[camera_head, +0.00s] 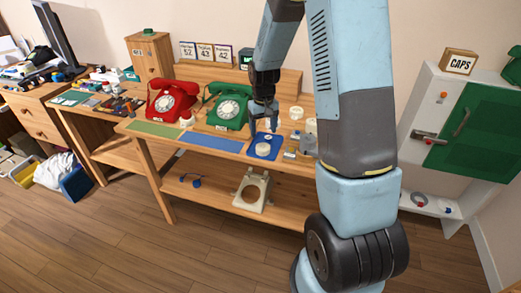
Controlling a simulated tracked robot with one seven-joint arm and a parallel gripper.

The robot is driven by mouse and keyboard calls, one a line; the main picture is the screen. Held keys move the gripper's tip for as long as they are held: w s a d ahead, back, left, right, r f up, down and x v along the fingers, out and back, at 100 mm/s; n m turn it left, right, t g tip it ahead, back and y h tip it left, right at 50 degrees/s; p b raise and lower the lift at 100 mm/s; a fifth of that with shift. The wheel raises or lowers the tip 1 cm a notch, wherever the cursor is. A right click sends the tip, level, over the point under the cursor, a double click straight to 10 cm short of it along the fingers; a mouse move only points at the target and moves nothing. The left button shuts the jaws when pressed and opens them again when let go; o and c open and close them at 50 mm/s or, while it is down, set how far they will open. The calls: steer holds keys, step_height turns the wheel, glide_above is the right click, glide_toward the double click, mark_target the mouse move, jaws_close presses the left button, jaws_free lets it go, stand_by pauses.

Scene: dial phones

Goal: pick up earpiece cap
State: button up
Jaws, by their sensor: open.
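A small cream-white round part (263,151), possibly the earpiece cap, lies on a blue mat (276,156) on the wooden workbench. Another small round piece (268,138) lies just behind it. At this size I cannot tell for certain which is the cap. My gripper (264,124) points down above the back of this mat, just right of the green dial phone. It is open and seems empty, apart from the round parts. My arm hides part of the bench's right side.
A red dial phone (172,99) and a green dial phone (227,108) stand on the bench to the left. Small loose parts (292,152) lie right of the mat. A cream phone housing (251,190) is on the lower shelf. A CAPS box (459,62) tops the cabinet at right.

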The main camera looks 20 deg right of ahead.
mark_target(263, 146)
steer(key=shift+a+f, duration=0.1)
steer(key=shift+f, duration=3.65)
steer(key=c, duration=0.7)
